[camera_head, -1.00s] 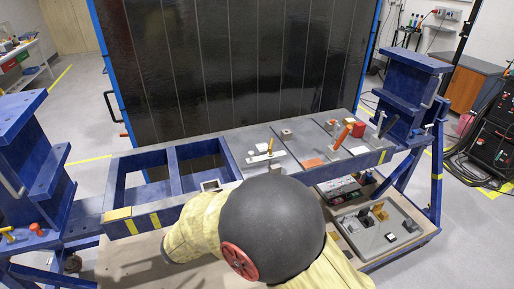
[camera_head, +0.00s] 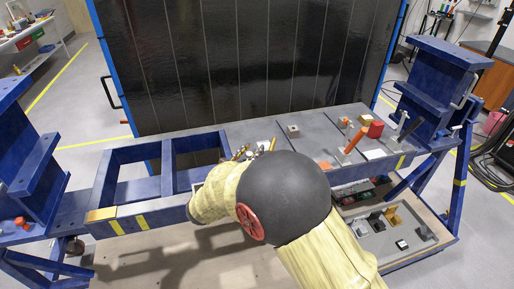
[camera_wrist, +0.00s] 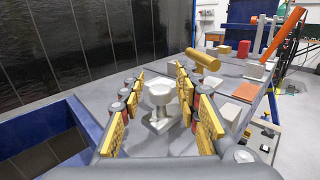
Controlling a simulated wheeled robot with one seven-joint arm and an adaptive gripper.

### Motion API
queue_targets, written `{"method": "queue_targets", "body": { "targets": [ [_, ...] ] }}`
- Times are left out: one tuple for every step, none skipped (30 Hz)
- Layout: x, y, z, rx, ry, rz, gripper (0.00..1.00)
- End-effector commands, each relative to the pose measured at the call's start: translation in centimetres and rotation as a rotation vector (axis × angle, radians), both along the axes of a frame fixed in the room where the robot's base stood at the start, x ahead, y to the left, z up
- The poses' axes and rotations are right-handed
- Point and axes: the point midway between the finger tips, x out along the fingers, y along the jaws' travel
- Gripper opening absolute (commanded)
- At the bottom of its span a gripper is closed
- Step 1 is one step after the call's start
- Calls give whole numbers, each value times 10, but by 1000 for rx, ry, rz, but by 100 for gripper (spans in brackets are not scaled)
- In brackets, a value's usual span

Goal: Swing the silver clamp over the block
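My gripper (camera_wrist: 160,78) is open, its yellow-padded fingers spread in the wrist view. A pale silver-white piece with a round, cup-like top (camera_wrist: 161,97) stands between the fingers, with gaps on both sides; I cannot tell whether it is part of the silver clamp. A gold cylinder (camera_wrist: 204,59) lies just beyond the right finger. Grey upright bars (camera_wrist: 261,34) stand farther right, near a small pale block (camera_wrist: 255,70) and a red block (camera_wrist: 244,48). In the head view my arm hides most of the gripper and the place under it.
The grey bench top (camera_head: 260,128) carries a leaning orange handle (camera_head: 355,139), a red block (camera_head: 376,129) and a white block (camera_head: 373,154) at right. Open blue frame bays (camera_head: 135,180) lie at left. A dark panel (camera_head: 240,60) stands behind. A parts tray (camera_head: 395,240) sits below right.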

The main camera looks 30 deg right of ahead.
Motion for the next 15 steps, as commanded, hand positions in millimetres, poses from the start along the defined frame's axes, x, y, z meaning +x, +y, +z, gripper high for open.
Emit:
{"method": "queue_targets", "body": {
  "targets": [
    [2,-8,-2,0,-1,-5,33],
    [5,-11,-1,0,-1,-4,33],
    [7,-15,-1,0,-1,-3,33],
    [9,-18,-1,1,-2,-3,33],
    [10,-20,-1,1,-2,-2,33],
    [12,-22,-1,0,-1,-2,33],
    [12,-24,-1,0,-1,-2,33],
    [13,-25,-1,0,-1,-2,33],
    [14,-26,0,0,0,-2,33],
    [14,-27,0,0,0,-1,33],
    [14,-27,0,0,0,-1,33],
    [15,-27,0,0,0,-1,33],
    [15,-27,0,0,0,0,33],
    [15,-27,0,0,0,0,33],
    [15,-27,0,0,0,0,33]
  ]
}}
